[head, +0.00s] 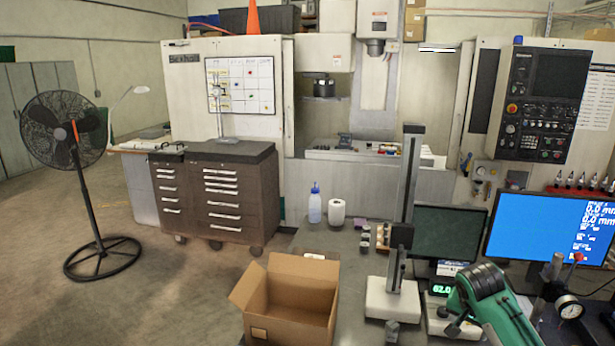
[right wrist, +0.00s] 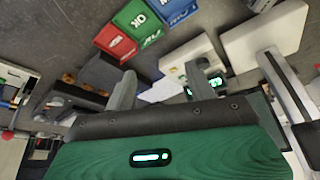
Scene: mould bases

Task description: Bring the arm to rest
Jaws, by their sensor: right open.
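My right gripper (head: 449,320) is at the lower right of the head view, above the table near the foot of the height gauge stand. Its green body and dark wrist show there. In the right wrist view, its two grey fingers (right wrist: 160,75) stand apart with nothing held between them. Behind the fingers lies a white flat patch on the table (right wrist: 55,45). My left gripper is not in view.
An open cardboard box (head: 285,322) stands left of the height gauge (head: 405,210). Monitors (head: 540,232) and a dial gauge (head: 569,308) crowd the right side. Red (right wrist: 115,40), green (right wrist: 140,22) and blue bins (right wrist: 176,9) show in the wrist view. A bottle (head: 314,207) stands farther back.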

